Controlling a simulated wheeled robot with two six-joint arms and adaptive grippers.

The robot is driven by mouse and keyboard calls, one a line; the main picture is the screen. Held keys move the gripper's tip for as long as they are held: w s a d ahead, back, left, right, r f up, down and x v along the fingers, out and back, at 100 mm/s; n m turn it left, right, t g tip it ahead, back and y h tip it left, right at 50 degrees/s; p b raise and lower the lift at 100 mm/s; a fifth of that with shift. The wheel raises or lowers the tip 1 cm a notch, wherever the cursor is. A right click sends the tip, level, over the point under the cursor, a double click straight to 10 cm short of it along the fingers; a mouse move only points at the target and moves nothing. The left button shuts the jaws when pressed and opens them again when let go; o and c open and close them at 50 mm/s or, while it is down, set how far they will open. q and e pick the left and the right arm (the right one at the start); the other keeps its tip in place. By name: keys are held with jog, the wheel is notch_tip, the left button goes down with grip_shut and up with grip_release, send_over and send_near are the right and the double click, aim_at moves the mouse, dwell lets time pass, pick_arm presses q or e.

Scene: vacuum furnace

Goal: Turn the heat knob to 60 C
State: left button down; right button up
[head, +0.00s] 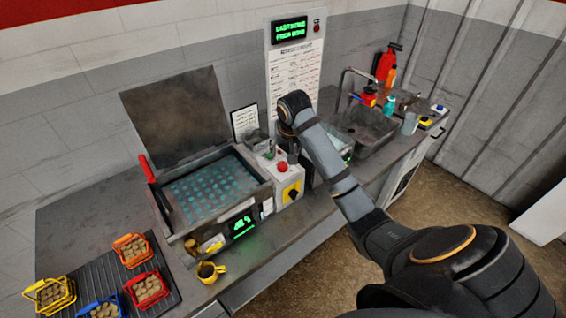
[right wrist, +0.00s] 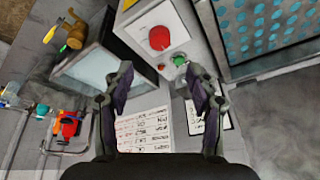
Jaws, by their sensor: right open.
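A control box (head: 279,183) stands right of the open bath, with a red button (head: 283,167) on top and a dark knob on a yellow plate (head: 291,193) on its front. The knob's pointer is too small to read. The red button (right wrist: 159,38) and a green button (right wrist: 179,60) show in the right wrist view. My right gripper (right wrist: 160,82) is open and empty, above and behind the box, apart from it. In the head view its wrist hangs behind the box and its fingers are hard to make out. My left gripper is out of view.
The bath (head: 205,187) has a raised lid (head: 175,112) and a green display (head: 242,224). A sink (head: 365,130) and bottles are at the right. A sign panel (head: 293,70) stands behind.

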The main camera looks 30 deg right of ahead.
aim_at(283, 164)
jog(key=p+x, duration=0.2)
jog(key=x, duration=0.7)
jog(key=shift+f+p, duration=0.1)
jog(key=shift+p, duration=0.3)
jog(key=shift+w+f, duration=0.2)
jog(key=shift+f, duration=0.25)
jog(key=shift+d, duration=0.1)
jog(key=shift+c, duration=0.4)
jog(key=c, duration=1.1)
jog(key=shift+o, duration=0.2)
